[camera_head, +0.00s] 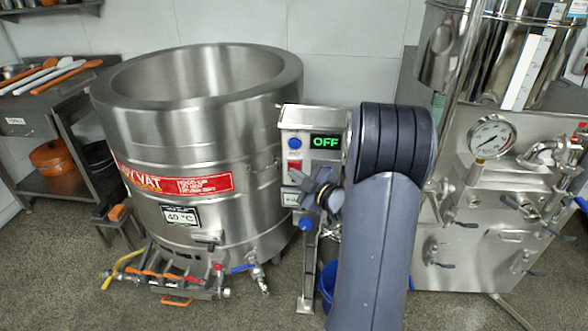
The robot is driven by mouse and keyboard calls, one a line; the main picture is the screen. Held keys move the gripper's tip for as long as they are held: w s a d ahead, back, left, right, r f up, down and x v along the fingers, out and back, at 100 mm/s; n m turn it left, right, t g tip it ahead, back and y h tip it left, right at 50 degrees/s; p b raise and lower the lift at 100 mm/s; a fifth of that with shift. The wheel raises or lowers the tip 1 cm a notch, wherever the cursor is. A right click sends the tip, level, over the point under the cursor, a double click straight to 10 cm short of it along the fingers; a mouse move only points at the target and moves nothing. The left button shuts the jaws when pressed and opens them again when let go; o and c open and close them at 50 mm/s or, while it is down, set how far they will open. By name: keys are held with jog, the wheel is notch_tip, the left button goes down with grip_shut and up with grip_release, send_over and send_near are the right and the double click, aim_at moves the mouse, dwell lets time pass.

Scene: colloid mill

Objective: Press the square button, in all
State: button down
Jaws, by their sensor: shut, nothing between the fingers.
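A control box (313,118) stands on a post between the steel vat and the machine on the right. Its green display reads OFF. On its front, left of and below the display, are a round blue button (295,143) and, under it, a small red button (294,166) that looks square. My gripper (300,183) is shut and empty, small and dark, in front of the lower part of the box, just below the red button. Whether it touches the panel I cannot tell. My arm hides the right side of the box.
The open steel vat (200,130), with a 40 °C label, stands left of the box. Valves and pipes (180,282) stick out at its foot. A steel machine (480,210) with a gauge (492,137) stands right of my arm. A rack (50,130) is at far left.

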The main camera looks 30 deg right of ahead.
jog(key=shift+s+a, duration=0.2)
jog(key=shift+s, duration=0.15)
jog(key=shift+s, duration=0.1)
jog(key=s+a, duration=0.1)
jog(key=s, duration=0.1)
jog(key=s+a+b, duration=0.1)
jog(key=s, duration=0.1)
jog(key=shift+a+b, duration=0.3)
jog(key=shift+a, duration=0.1)
jog(key=shift+w, duration=0.1)
dwell(0.4)
jog(key=w+p, duration=0.1)
jog(key=d+p, duration=0.1)
jog(key=p, duration=0.1)
jog(key=shift+w+d+r, duration=0.15)
jog(key=shift+w+r, duration=0.1)
jog(key=shift+w, duration=0.15)
jog(key=shift+f+p, duration=0.1)
jog(key=shift+p, duration=0.25)
